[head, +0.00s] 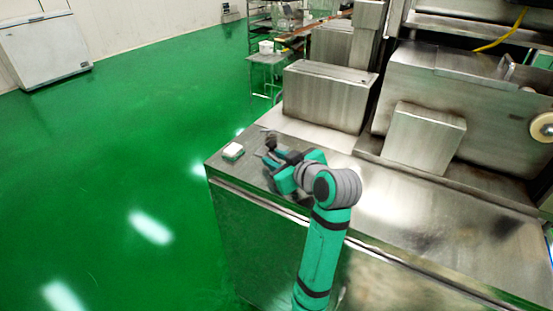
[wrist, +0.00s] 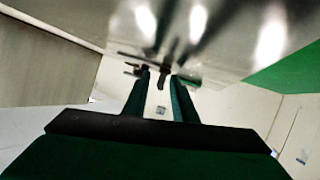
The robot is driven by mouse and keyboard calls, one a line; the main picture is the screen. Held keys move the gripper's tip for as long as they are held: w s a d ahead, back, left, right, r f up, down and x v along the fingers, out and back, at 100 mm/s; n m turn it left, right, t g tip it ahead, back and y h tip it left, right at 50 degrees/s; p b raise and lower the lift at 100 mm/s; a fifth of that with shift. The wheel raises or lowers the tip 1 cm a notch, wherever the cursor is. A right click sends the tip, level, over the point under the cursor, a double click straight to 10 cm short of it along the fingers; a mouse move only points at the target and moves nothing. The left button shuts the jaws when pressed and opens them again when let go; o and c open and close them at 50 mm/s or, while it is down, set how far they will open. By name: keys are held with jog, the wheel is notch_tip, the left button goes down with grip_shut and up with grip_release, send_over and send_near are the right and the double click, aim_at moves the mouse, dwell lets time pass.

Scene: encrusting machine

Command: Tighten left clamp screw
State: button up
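My gripper (head: 268,155) is low over the left end of the steel table, near its corner. In the wrist view my gripper (wrist: 161,78) has its two dark green fingers apart, with a gap between them. A small dark metal piece (wrist: 163,80) shows between or just beyond the fingertips. I cannot tell whether the fingers touch it. Another small dark part (wrist: 133,69) shows just left of the left fingertip. Either may be the clamp screw, but they are too small and dark to be sure. In the head view my gripper hides much of this spot.
The steel table (head: 420,232) has bare room at the front right. A steel box (head: 327,95) and the large machine (head: 455,100) stand behind. Green floor (head: 130,150) is open to the left.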

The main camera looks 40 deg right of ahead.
grip_shut()
jog(key=m+g+h, duration=0.1)
jog(key=m+h, duration=0.2)
jog(key=h, duration=0.1)
jog(key=shift+a, duration=0.1)
jog(key=shift+m+g+h, duration=0.6)
jog(key=shift+m+h, duration=0.4)
jog(key=shift+m, duration=0.2)
grip_release()
